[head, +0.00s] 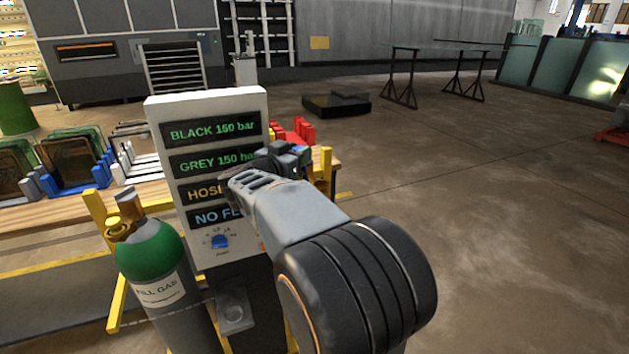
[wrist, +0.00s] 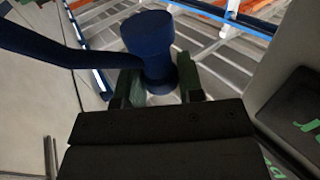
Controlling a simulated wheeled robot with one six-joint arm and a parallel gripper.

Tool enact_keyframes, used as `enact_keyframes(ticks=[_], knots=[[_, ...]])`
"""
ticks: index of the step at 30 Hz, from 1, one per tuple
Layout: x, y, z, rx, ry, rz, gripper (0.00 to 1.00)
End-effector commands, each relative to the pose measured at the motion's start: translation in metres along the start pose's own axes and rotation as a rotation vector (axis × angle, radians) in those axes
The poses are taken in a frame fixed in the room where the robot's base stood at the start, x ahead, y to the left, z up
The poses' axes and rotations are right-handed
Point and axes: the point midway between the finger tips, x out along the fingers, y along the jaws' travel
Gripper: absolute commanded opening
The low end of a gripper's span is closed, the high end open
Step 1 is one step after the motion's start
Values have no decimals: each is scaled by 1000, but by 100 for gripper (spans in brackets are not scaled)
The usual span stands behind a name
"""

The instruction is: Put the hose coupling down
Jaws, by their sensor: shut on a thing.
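In the wrist view, my gripper (wrist: 157,88) is shut on the blue hose coupling (wrist: 148,36), with one dark finger on each side of its narrower part. A dark blue hose (wrist: 45,45) runs from the coupling to the left edge. In the head view, my gripper (head: 290,155) is in front of the right side of the white display panel (head: 254,100). My wrist hides most of the coupling there.
A gas cylinder (head: 168,290) with a green shoulder stands left of the panel, by yellow posts. A wooden bench (head: 60,211) behind holds blue, white and red racks (head: 300,128). Open floor (head: 480,190) lies to the right.

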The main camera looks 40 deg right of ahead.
Motion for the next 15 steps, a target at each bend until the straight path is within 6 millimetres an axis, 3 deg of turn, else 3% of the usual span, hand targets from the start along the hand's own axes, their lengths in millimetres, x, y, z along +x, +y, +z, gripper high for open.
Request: enact_keyframes(ticks=[9,15], knots=[[80,0,34,-4,-2,27,11],[113,-4,65,-3,-2,25,11]])
